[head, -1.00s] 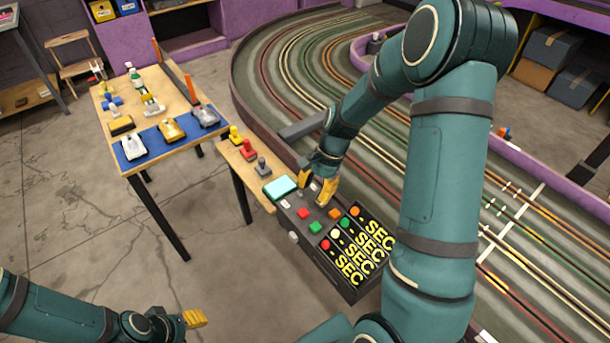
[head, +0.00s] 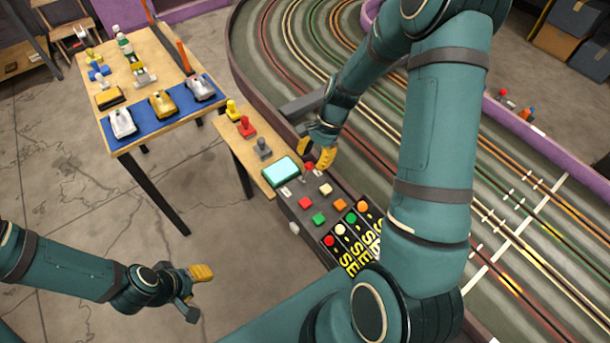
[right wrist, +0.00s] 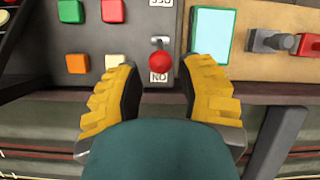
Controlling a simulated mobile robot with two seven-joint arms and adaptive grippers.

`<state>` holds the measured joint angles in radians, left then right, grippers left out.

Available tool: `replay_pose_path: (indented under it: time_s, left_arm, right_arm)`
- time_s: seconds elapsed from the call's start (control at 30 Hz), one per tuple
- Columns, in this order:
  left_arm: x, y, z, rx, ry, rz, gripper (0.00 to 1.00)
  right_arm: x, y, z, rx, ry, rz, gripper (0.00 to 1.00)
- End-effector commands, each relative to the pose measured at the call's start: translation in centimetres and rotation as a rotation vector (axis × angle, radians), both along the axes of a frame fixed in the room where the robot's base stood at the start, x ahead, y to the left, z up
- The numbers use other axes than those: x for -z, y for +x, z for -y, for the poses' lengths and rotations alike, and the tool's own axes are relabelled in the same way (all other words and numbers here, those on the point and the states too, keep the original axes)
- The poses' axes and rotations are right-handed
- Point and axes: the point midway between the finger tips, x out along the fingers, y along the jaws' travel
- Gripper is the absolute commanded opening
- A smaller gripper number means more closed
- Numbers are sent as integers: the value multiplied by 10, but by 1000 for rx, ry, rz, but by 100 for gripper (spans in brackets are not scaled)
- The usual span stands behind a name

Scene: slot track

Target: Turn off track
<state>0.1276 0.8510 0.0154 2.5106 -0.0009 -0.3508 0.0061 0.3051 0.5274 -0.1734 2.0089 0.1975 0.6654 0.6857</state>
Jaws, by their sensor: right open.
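The track control panel (head: 295,205) is a dark console beside the slot track (head: 500,190). A toggle switch with a red ball knob (right wrist: 160,62) shows in the right wrist view, with an upside-down ON label (right wrist: 159,78) by the knob and another label, partly cut off, on its far side. My right gripper (head: 318,152) is over the panel's far end. In the right wrist view its open yellow fingers (right wrist: 160,68) stand on either side of the knob, apart from it. My left gripper (head: 198,290) hangs over the floor at lower left; its jaw opening is unclear.
Coloured buttons (head: 319,219) and yellow-lettered displays (head: 355,245) lie on the panel nearer me. A pale cyan screen (head: 281,171) and several controllers (head: 247,127) are beside the switch. A table with toy cars (head: 161,104) stands left. The floor between is clear.

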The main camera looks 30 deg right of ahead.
Motion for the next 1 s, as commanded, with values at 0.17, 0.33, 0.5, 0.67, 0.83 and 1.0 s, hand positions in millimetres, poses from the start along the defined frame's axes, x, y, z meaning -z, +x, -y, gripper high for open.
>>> replay_pose_path:
  time_s: [0.17, 0.33, 0.5, 0.67, 0.83, 1.0]
  left_arm:
    - [9, -2, 0, 4, -1, -4, 47]
    - [13, -1, 0, 4, -1, -3, 47]
    - [15, -1, 0, 4, -1, -2, 47]
    - [14, 0, 0, 4, -1, -1, 47]
    - [14, 0, 0, 4, -1, -1, 47]
    - [14, 0, 0, 4, -1, -1, 47]
  right_arm:
    - [33, -2, -13, 0, 1, -3, 38]
    - [53, -2, -22, 0, 1, -1, 38]
    - [62, -2, -26, 0, 0, 0, 38]
    - [63, -2, -27, 0, -1, 1, 38]
    - [63, -2, -27, 0, 0, 1, 34]
    - [63, -2, -27, 0, 0, 1, 0]
